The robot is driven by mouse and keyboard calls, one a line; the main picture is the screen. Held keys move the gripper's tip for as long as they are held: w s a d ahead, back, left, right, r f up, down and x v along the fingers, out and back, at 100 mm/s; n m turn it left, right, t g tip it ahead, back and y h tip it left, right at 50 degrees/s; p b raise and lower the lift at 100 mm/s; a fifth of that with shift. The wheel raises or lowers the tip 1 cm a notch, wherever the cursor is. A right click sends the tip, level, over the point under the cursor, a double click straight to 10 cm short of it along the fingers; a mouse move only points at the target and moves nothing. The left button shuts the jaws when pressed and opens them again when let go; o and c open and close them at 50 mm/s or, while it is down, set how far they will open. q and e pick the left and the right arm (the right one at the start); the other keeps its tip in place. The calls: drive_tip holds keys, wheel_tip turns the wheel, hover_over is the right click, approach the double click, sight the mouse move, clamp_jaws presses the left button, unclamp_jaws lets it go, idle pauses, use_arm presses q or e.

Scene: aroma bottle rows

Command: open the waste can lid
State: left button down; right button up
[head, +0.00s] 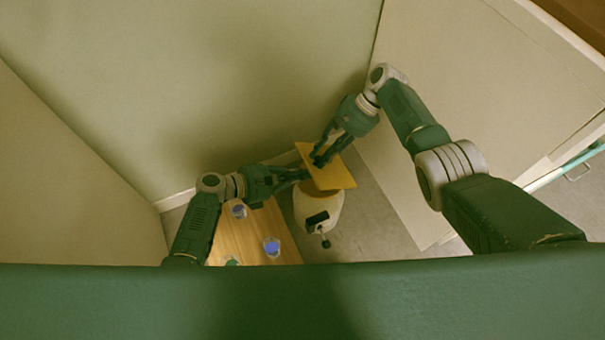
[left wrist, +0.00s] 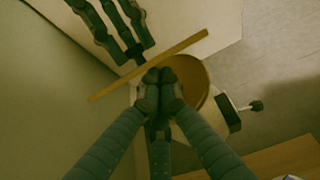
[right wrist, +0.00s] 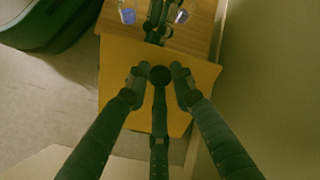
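The waste can (head: 318,212) is a white rounded bin with a dark pedal at its front. Its flat yellow lid (head: 335,176) is raised and tilted; in the left wrist view the lid (left wrist: 180,48) shows edge-on, apart from the brown-orange opening (left wrist: 196,78). My left gripper (head: 304,174) is at the lid's left side, and in its wrist view its fingertips (left wrist: 159,76) are together beside the opening, under the lid. My right gripper (head: 319,161) is on the lid's other face, its fingers (right wrist: 160,73) spread with nothing between them. Whether either gripper touches the lid is unclear.
A wooden table (head: 254,240) stands left of the can, with a blue-filled glass (head: 271,246) and another small glass (head: 238,210) on it. Walls close in behind and a pale panel (head: 410,190) stands at right. Grey floor is free between can and panel.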

use_arm(q)
drive_tip(key=shift+w+d+r, duration=0.2)
drive_tip(key=shift+d+r, duration=0.2)
drive_tip(key=shift+r, duration=0.2)
use_arm(e)
drive_tip(key=o, duration=0.4)
drive_tip(key=shift+a+f, duration=0.1)
use_arm(q)
drive_tip(key=shift+f, duration=0.1)
use_arm(e)
drive_tip(key=shift+s, duration=0.1)
use_arm(q)
drive_tip(key=shift+a, duration=0.1)
